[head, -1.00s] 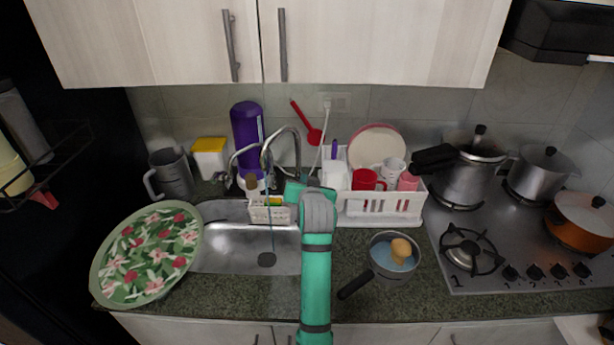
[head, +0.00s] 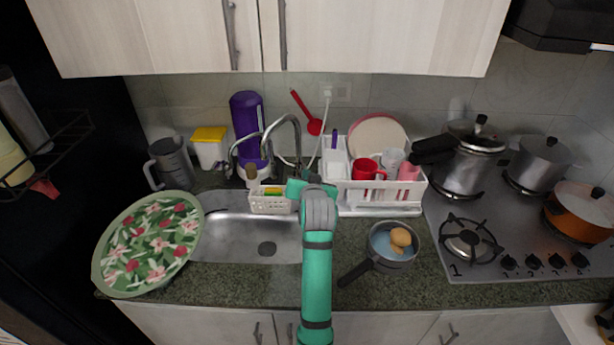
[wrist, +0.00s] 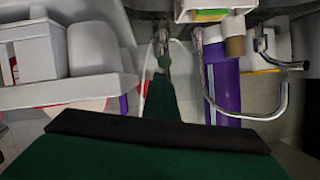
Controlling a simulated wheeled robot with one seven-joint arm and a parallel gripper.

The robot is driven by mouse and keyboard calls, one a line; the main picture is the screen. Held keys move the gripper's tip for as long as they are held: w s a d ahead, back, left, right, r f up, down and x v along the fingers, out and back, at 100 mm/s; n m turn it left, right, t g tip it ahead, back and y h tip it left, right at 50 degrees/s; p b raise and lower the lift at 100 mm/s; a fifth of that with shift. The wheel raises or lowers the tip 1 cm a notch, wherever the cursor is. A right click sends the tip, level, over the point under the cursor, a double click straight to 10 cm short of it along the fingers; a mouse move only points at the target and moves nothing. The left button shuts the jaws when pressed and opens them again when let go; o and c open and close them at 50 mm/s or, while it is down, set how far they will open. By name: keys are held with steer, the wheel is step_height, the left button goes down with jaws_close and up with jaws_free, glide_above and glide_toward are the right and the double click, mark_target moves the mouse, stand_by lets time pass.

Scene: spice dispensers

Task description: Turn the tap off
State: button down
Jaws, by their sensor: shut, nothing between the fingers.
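The chrome tap (head: 298,142) rises behind the sink (head: 228,232) and its curved spout reaches over the basin. No water stream shows below it now. A second, thinner chrome spout (head: 234,148) stands to its left. My gripper (head: 293,188) is by the tap's base, partly hidden by my own wrist. In the wrist view my gripper (wrist: 164,64) is shut and empty. Its tip is at a small chrome piece (wrist: 162,42), perhaps the tap's lever; I cannot tell if they touch. The tap's curved pipe (wrist: 203,85) is just right of the fingers.
A white dish rack (head: 385,210) with cups and plates stands close right of my gripper. A sponge basket (head: 268,207) and a purple bottle (head: 246,118) are close left. A pan (head: 392,262) lies on the counter, and a floral tray (head: 150,245) sits left.

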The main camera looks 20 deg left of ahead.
steer(key=w+r+v, duration=0.1)
steer(key=r+v, duration=0.1)
steer(key=v, duration=0.9)
steer(key=shift+d, duration=0.45)
